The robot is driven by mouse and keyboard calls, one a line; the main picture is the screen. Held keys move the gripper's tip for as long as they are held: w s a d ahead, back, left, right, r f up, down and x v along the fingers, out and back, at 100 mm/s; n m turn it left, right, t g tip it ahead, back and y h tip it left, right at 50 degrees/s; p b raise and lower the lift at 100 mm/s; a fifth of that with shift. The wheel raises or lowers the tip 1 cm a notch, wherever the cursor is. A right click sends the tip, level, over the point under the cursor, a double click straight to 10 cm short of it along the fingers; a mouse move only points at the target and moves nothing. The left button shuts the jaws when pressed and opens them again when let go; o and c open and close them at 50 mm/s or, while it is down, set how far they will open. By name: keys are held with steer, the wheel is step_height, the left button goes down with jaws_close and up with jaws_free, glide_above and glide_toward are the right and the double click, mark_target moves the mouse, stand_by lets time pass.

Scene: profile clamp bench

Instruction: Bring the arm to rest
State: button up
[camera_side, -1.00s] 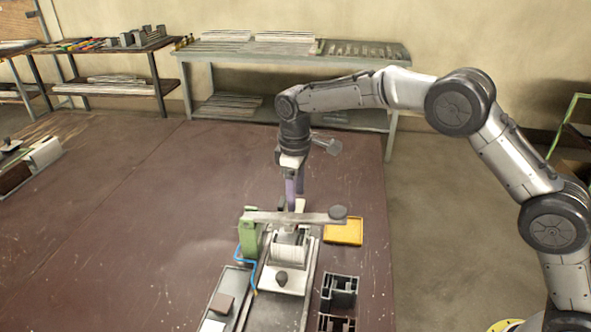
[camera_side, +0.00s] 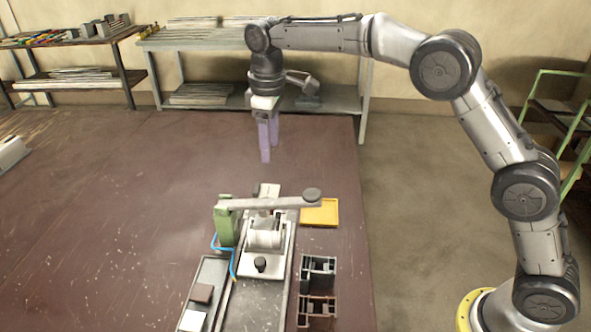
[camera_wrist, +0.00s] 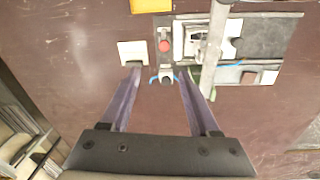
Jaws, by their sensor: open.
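My gripper (camera_side: 266,158) has two purple fingers pointing down. It hangs in clear air above and behind the clamp fixture (camera_side: 262,235), apart from it. In the wrist view my gripper (camera_wrist: 160,80) shows its fingers spread with nothing between them. The fixture has a green post (camera_side: 225,222) and a long grey lever (camera_side: 262,203) with a dark round knob at its right end. The lever lies roughly level across the fixture. The lever also shows in the wrist view (camera_wrist: 215,40), beyond the fingertips.
A yellow tray (camera_side: 320,212) lies right of the fixture. Black profile pieces (camera_side: 318,268) stand in front of that tray. A grey tray (camera_side: 212,273) with a brown and a white block lies left. Benches and shelving stand behind.

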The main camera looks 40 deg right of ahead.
steer(key=s+d+r+t, duration=0.1)
steer(key=s+d+r, duration=0.15)
steer(key=r, duration=0.25)
steer(key=s+d+r+t, duration=0.1)
steer(key=s+d+r, duration=0.15)
steer(key=r, duration=0.35)
steer(key=s+d+r+m+t, duration=0.1)
steer(key=s+d+r, duration=0.1)
steer(key=s, duration=0.5)
steer(key=s+d+r+m, duration=0.2)
steer(key=s+d+r, duration=0.1)
steer(key=s, duration=0.4)
steer(key=s+d+f+m+t, duration=0.1)
steer(key=s+f+m, duration=0.1)
steer(key=s+f, duration=0.5)
steer(key=s+d+f+m, duration=0.1)
steer(key=s+f+m, duration=0.1)
steer(key=s+f, duration=0.4)
steer(key=s, duration=0.4)
steer(key=shift+d+f+t, duration=0.25)
steer(key=shift+f+t, duration=0.15)
